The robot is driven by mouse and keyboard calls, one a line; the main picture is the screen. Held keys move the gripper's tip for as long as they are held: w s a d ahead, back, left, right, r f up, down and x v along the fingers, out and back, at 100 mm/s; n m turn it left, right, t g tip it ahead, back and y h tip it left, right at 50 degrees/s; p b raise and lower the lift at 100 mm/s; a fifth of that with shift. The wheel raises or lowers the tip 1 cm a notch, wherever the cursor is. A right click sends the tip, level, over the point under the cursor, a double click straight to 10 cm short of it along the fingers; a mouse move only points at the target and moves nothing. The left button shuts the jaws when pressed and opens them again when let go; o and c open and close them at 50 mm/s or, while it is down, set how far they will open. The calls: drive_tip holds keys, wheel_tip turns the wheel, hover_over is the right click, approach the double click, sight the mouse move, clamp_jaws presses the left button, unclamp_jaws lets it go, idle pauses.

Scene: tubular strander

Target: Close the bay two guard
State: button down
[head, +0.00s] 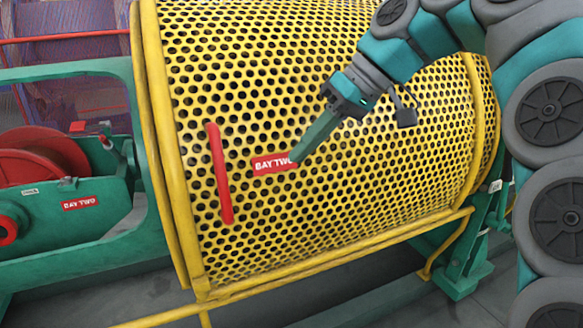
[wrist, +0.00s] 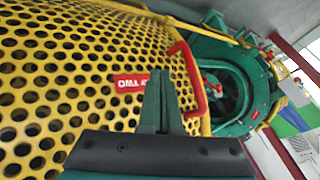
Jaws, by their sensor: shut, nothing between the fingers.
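The bay two guard (head: 330,215) is a curved yellow perforated panel with a red BAY TWO label (head: 270,164) and a red upright bar handle (head: 219,175) near its left edge. To its left, the bay with a red spool (head: 40,155) and a green cradle marked BAY TWO (head: 100,222) is uncovered. My gripper (head: 296,160) is shut and empty, in front of the guard at the label's right end, to the right of the handle. The wrist view shows the shut fingers (wrist: 158,78) between the label (wrist: 130,82) and the red handle (wrist: 190,80). I cannot tell whether they touch the panel.
A yellow rail (head: 340,248) runs below the guard. A green frame (head: 70,75) surrounds the open bay. In the wrist view, a green ring-shaped frame (wrist: 238,75) stands beyond the handle. Grey floor shows below the rail.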

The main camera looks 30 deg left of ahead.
drive_tip(key=b, duration=0.3)
approach(248, 193)
drive_tip(key=shift+s+d+f, duration=0.25)
drive_tip(key=shift+d+f, duration=0.1)
drive_tip(key=shift+f, duration=0.2)
drive_tip(key=shift+s+d+f, duration=0.2)
drive_tip(key=shift+d+f, duration=0.15)
drive_tip(key=shift+f, duration=0.25)
drive_tip(key=shift+s+a+f, duration=0.1)
drive_tip(key=shift+a, duration=0.15)
drive_tip(key=x, duration=0.3)
drive_tip(key=shift+s+a+f, duration=0.15)
drive_tip(key=shift+f, duration=0.05)
drive_tip(key=s, duration=0.1)
drive_tip(key=s+a, duration=0.1)
drive_tip(key=shift+s+a, duration=0.55)
drive_tip(key=shift+s, duration=0.2)
